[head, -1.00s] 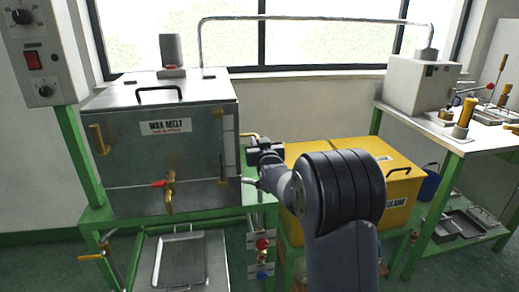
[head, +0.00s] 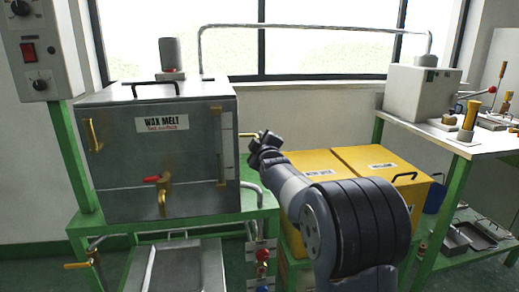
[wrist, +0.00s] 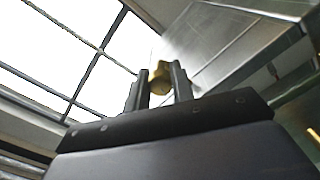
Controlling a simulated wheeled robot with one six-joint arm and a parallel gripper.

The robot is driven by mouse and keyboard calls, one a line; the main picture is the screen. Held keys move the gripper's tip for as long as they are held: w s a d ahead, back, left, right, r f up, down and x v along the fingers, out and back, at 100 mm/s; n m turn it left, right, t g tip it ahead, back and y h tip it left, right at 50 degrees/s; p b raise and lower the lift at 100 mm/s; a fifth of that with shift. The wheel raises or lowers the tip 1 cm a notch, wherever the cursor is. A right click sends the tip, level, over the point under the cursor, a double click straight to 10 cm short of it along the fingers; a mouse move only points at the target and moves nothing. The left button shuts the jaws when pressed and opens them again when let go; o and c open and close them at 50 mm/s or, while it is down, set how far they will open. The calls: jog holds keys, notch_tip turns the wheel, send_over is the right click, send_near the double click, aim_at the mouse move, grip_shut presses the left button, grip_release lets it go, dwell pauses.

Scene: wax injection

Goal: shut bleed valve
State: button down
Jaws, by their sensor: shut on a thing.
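The wax melt tank (head: 165,160) is a grey metal box on a green stand. A small brass fitting (head: 246,135) sticks out of its right side, apparently the bleed valve. My gripper (head: 264,141) is at its outer end, tilted. In the wrist view, the two dark fingers of my gripper (wrist: 161,85) are shut on a yellow brass piece (wrist: 160,77) between their tips, with the tank wall (wrist: 205,45) behind. The fingers hide part of the brass piece, and I cannot tell its full handle position.
A brass tap with a red handle (head: 152,179) is on the tank front, above a metal tray (head: 180,268). Yellow bins (head: 370,170) stand right of the tank, below my arm. Red and blue valves (head: 263,255) are on the stand. A white-topped bench (head: 440,140) is at right.

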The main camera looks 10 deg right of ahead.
jog(key=shift+n+b, duration=1.35)
jog(key=shift+n, duration=0.55)
jog(key=c, duration=1.2)
grip_release()
jog(key=s, duration=1)
jog(key=shift+s, duration=0.4)
jog(key=shift+w, duration=0.15)
